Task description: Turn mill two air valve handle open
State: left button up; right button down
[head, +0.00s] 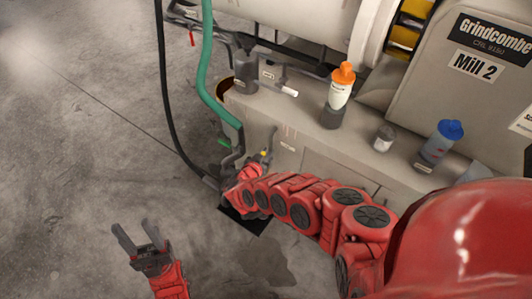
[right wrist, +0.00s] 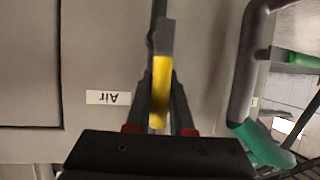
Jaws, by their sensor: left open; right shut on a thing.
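The air valve handle is a yellow lever (right wrist: 160,92) with a grey end, in the right wrist view. It runs up and down that picture, between the fingers of my right gripper (right wrist: 163,100), which is shut on it. In the head view my right gripper (head: 262,166) is at the front of the Mill 2 base, and only a small yellow spot of the handle (head: 263,154) shows. An "Air" label (right wrist: 108,97) is upside down left of the handle. The valve body is mostly hidden. My left gripper (head: 140,244) is open and empty above the floor.
A green hose (head: 203,75) and a black hose (head: 165,100) hang left of the valve. A grey pipe (right wrist: 242,80) stands right of the handle. An orange-capped bottle (head: 340,92), a small jar (head: 384,138) and a blue-capped bottle (head: 440,142) stand on the ledge. The left floor is clear.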

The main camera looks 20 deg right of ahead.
dwell(0.4)
jog(key=c, duration=0.8)
grip_release()
jog(key=shift+f, duration=0.1)
jog(key=p+v, duration=0.4)
jog(key=v, duration=1.3)
jog(key=shift+a, duration=0.2)
